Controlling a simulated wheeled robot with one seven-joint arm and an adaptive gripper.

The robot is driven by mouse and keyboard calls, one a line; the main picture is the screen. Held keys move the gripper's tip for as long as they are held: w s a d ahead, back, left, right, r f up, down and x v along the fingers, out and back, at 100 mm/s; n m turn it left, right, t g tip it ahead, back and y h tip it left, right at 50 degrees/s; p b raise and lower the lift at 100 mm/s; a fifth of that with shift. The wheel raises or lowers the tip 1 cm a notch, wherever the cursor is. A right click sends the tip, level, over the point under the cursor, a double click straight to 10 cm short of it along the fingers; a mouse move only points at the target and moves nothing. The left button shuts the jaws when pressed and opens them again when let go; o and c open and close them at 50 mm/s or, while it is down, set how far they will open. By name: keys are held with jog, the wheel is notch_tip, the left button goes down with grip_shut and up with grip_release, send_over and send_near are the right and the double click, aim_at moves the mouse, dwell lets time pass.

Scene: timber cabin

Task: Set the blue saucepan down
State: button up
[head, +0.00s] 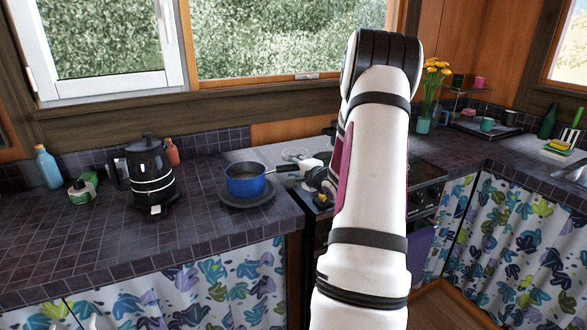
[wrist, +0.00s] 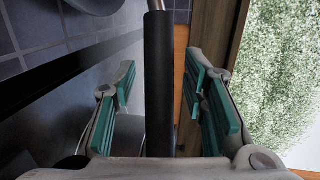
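The blue saucepan (head: 245,182) stands upright over a dark round plate (head: 232,200) on the tiled counter and appears to rest on it. Its dark handle points right, towards my gripper (head: 312,177). In the wrist view the black handle (wrist: 158,95) runs between the teal-padded fingers of my gripper (wrist: 160,72). The fingers are spread, with a visible gap on both sides of the handle. The pan's body is mostly out of the wrist view.
A black kettle (head: 150,172), a blue bottle (head: 48,168) and a reddish bottle (head: 172,152) stand left of the pan. The stove (head: 425,170) lies right, partly behind my arm. The front-left counter (head: 75,235) is clear. A window is behind.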

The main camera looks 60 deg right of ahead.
jog(key=shift+s+r, duration=0.1)
jog(key=p+v, duration=0.1)
jog(key=v, duration=1.1)
jog(key=w+a+r+n+g, duration=0.3)
jog(key=w+a+r+n, duration=0.35)
jog(key=a, duration=0.25)
jog(key=a+r+n+g+y, duration=0.1)
jog(key=a+r+n+g, duration=0.3)
jog(key=a, duration=0.8)
jog(key=s+a+n+g+y, duration=0.1)
jog(key=s+a+n+y, duration=0.2)
jog(key=s+a+n, duration=0.3)
jog(key=s+a+n+g+y, duration=0.1)
jog(key=s+a+n+y, duration=0.2)
jog(key=s+a+n, duration=0.4)
jog(key=s+a, duration=0.5)
jog(key=a, duration=0.7)
jog(key=shift+s+a+r+g, duration=0.2)
jog(key=shift+s+a+g, duration=0.05)
jog(key=shift+a+g, duration=0.15)
jog(key=shift+r+p, duration=0.75)
